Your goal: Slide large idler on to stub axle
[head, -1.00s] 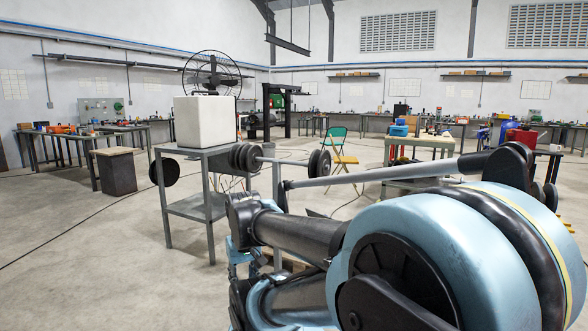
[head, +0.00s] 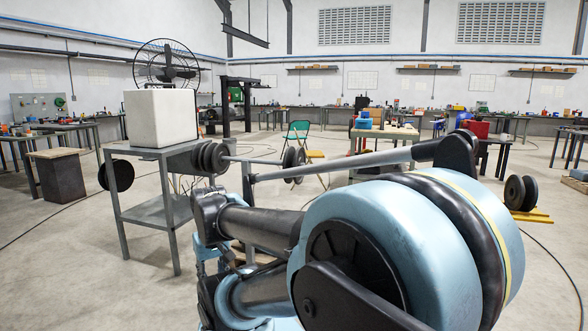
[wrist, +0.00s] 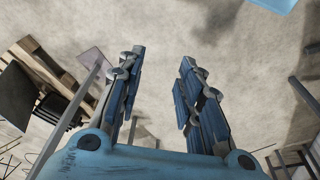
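Black wheels (head: 520,192) stand on a yellow base on the floor at the right of the head view; I cannot tell whether one is the large idler. Other dark wheels (head: 209,157) sit at the grey stand's (head: 157,214) right side, where a thin rod (head: 252,160) runs right to another dark pair (head: 293,163). A large black disc (head: 117,176) is at the stand's left side. I cannot tell which part is the stub axle. My gripper (wrist: 161,58) shows in the wrist view with its two blue fingers apart and nothing between them, above bare floor. It is not clearly seen in the head view.
A white box (head: 160,118) sits on the stand. A green chair (head: 298,133) and a workbench (head: 385,134) stand behind my arm. A wooden pallet (wrist: 50,75) and metal bars show at the wrist view's left. Open floor lies around the yellow base.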

